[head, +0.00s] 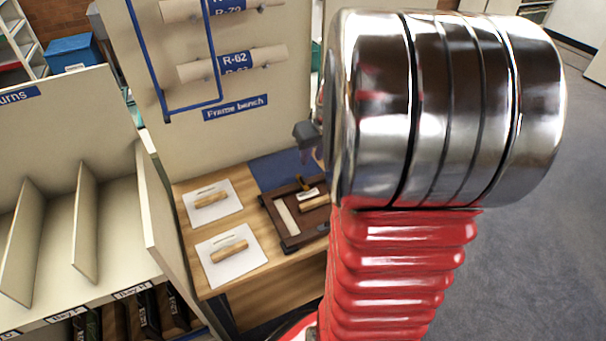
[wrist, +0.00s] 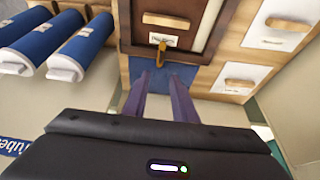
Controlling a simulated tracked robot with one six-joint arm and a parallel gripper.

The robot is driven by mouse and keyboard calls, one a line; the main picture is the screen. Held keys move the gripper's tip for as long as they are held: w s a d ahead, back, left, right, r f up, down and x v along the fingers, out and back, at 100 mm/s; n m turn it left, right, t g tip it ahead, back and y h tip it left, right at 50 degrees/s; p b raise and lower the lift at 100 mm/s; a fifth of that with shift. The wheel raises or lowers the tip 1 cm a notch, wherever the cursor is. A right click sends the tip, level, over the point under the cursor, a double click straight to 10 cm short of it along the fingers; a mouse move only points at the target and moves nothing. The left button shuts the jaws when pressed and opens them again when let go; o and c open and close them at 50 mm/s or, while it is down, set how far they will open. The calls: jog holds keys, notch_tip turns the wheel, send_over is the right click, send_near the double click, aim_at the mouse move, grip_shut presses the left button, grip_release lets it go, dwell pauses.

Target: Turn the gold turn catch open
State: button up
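The gold turn catch (head: 305,185) sits at the far edge of a dark brown frame (head: 284,236) lying on the wooden bench. In the wrist view the catch (wrist: 160,48) is a small hooked gold piece at the frame's near edge, over a blue mat (wrist: 176,72). A white label lies on the frame beside it. My gripper (wrist: 161,74) is open, its two purple fingers apart and empty, with the tips just short of the catch and lined up with it. In the head view my gripper is mostly hidden behind my arm, so the gap to the catch is unclear.
Two white cards with wooden handles (head: 211,201) (head: 229,251) lie left of the frame. A beige panel labelled Frame bench (head: 235,107) with rolls on pegs stands behind. A divided shelf unit (head: 110,225) is at left. Blue rolls (wrist: 80,45) show in the wrist view.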

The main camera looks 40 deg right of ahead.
aim_at(303, 177)
jog(key=x, duration=1.3)
jog(key=shift+w+f, duration=0.15)
jog(key=shift+d, duration=0.1)
jog(key=shift+c, duration=0.5)
grip_shut()
